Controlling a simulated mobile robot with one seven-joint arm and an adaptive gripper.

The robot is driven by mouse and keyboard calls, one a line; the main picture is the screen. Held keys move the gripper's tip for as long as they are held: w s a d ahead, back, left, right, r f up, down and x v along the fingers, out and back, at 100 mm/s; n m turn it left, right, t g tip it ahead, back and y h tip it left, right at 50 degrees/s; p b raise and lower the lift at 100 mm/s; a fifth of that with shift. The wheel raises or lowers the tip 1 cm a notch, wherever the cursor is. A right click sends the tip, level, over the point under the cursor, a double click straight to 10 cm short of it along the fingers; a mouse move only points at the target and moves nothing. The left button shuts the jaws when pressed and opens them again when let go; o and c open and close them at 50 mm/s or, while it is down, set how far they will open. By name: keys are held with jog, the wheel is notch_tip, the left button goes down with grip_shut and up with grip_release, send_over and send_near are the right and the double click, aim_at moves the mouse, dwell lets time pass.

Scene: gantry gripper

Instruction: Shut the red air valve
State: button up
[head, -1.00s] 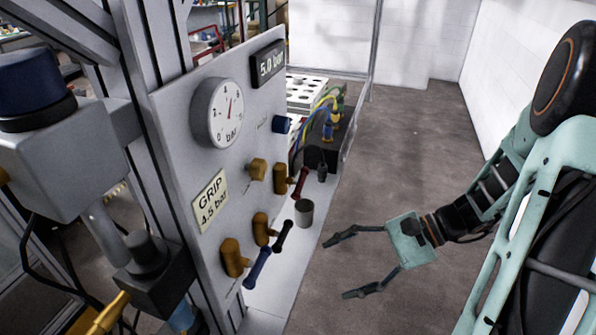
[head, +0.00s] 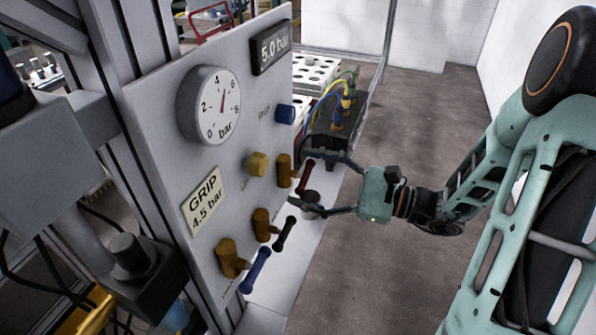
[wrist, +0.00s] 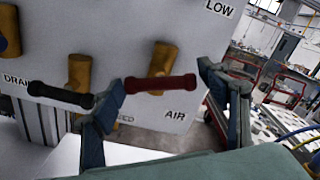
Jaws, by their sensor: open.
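The red air valve handle (head: 306,176) sits on a brass body (head: 284,170) on the front of the grey panel (head: 165,150). In the wrist view the red handle (wrist: 160,84) lies nearly level in the picture, above the AIR label. My gripper (head: 299,173) is open, with one finger above and one below the red handle in the head view. In the wrist view my gripper (wrist: 165,90) has a finger off each end of the handle. I see no clear contact; the exact gap is hard to judge.
A black handle (head: 283,234) and a blue handle (head: 256,270) on brass valves are lower on the panel. A yellow knob (head: 257,164) and a blue knob (head: 285,113) are close by. A gauge (head: 220,105) is above. The floor (head: 385,240) to the right is open.

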jog(key=shift+x, duration=1.1)
jog(key=c, duration=0.9)
jog(key=shift+c, duration=0.2)
